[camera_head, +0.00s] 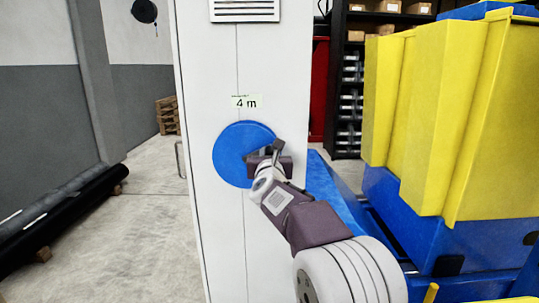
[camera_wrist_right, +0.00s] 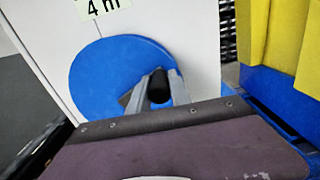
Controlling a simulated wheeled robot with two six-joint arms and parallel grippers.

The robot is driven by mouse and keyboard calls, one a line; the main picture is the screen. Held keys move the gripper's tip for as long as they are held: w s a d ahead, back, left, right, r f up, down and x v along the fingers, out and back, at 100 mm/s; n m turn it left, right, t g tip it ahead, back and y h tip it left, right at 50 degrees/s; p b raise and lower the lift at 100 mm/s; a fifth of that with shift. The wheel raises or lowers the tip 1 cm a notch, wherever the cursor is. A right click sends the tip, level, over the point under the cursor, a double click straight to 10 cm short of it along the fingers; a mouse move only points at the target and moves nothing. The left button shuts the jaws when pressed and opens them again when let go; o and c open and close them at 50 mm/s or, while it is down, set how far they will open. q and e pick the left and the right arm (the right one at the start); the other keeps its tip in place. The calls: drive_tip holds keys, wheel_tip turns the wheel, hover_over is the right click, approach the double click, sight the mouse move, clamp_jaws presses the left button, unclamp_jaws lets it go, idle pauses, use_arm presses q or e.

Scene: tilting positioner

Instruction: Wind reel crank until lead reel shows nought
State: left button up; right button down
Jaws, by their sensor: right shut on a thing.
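The lead reel is a blue disc (camera_head: 232,150) on the front of a tall light-grey cabinet (camera_head: 205,80). A label (camera_head: 246,102) above the disc reads "4 m". My right gripper (camera_head: 266,154) is at the right part of the disc. In the right wrist view the disc (camera_wrist_right: 95,75) fills the middle left, and the label (camera_wrist_right: 100,6) is cut off at the top. There the crank's black knob (camera_wrist_right: 159,86) sits between the fingers of my right gripper (camera_wrist_right: 157,92), which is shut on it. My left gripper is not in view.
Yellow bins (camera_head: 440,110) on a blue base (camera_head: 450,235) stand close on the right of my right arm. Black rolls (camera_head: 60,210) lie on the floor at left. A shelf (camera_head: 350,90) stands behind.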

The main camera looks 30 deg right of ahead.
drive_tip(key=shift+s+d+f+m+b, duration=0.15)
drive_tip(key=shift+f+m+b, duration=1.05)
drive_tip(key=shift+m+b, duration=0.95)
drive_tip(key=shift+d+f+m+b, duration=0.1)
drive_tip(key=shift+f+m+b, duration=1.15)
drive_tip(key=shift+b, duration=1.55)
drive_tip(key=shift+r, duration=0.1)
drive_tip(key=c, duration=1.2)
unclamp_jaws()
drive_tip(key=shift+s, duration=0.1)
drive_tip(key=v, duration=0.9)
drive_tip(key=shift+a, duration=0.1)
